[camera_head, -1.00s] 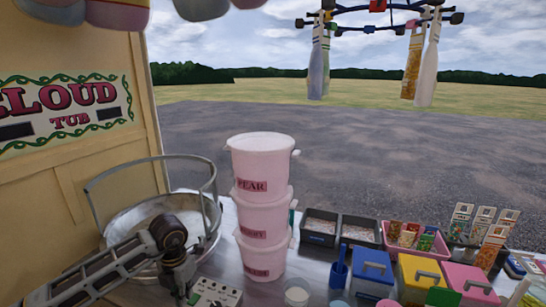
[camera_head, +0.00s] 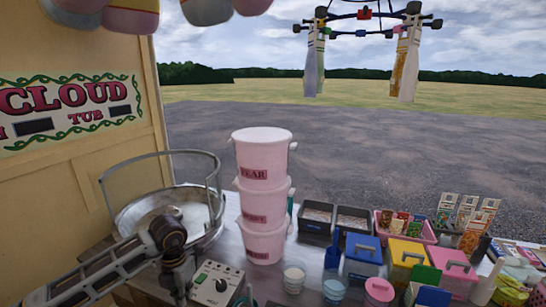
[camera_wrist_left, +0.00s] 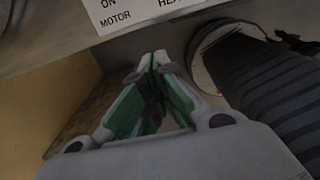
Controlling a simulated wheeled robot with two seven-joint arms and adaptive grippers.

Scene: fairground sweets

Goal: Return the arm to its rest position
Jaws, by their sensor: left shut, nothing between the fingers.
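My left arm comes in from the lower left in the head view. Its dark wrist joint (camera_head: 168,232) is in front of the metal cotton-candy tub (camera_head: 207,232), and the lower part runs down past the bottom edge. The fingertips are not clear there. In the left wrist view my left gripper (camera_wrist_left: 154,62) is shut and empty, its green-padded fingers meeting at the tips. It is below a white label panel (camera_wrist_left: 130,14) reading "MOTOR". My right gripper is not in view.
A control box (camera_head: 215,284) stands just right of the arm. Three stacked pink buckets (camera_head: 263,152) stand behind it. Cups (camera_head: 294,280), a blue scoop (camera_head: 333,252), colored boxes (camera_head: 362,255) and trays (camera_head: 353,219) crowd the right side. A cream wall (camera_head: 80,190) is at left.

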